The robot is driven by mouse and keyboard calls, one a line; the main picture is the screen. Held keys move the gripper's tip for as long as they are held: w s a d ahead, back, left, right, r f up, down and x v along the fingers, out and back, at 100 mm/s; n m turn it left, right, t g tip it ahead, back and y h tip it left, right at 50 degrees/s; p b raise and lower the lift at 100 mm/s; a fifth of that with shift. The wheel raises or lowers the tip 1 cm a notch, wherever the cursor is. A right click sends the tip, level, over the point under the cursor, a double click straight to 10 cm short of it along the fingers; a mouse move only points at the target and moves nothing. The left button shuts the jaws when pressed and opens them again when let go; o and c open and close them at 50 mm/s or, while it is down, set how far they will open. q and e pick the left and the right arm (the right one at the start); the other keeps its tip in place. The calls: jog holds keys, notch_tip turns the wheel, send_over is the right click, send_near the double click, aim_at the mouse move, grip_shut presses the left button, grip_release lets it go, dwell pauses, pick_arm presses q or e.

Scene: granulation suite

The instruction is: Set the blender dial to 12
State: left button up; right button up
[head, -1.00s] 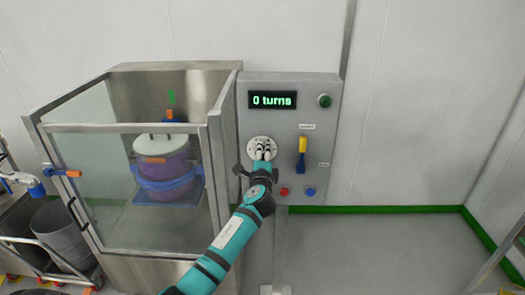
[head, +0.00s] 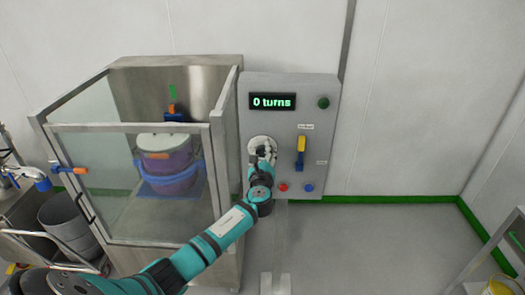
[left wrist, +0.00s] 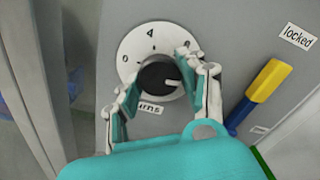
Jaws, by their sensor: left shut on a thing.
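The blender dial is a black knob (left wrist: 158,76) on a white round plate (left wrist: 140,42) with numbers; a 4 shows at the top, and other marks are partly hidden. In the head view the white plate (head: 262,143) sits on the grey control panel, mostly behind my left gripper (head: 264,155). In the left wrist view my left gripper (left wrist: 155,90) has its fingers on both sides of the knob, shut on it. The white pointer on the knob points right. The display (head: 272,102) reads "0 turns". My right gripper is not in view.
A yellow and blue lever (head: 300,153) is right of the dial, near a "locked" label (left wrist: 298,36). Red (head: 283,187) and blue (head: 308,188) buttons lie below, a green button (head: 323,103) above. A glass-walled enclosure (head: 125,128) with a purple drum (head: 168,160) stands left.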

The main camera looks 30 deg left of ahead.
pick_arm(q)
jog(key=shift+m, duration=0.7)
jog(key=shift+p, duration=0.3)
jog(key=o, duration=1.2)
jog(key=v, duration=1.2)
jog(key=shift+a, duration=0.1)
jog(key=shift+f, duration=0.1)
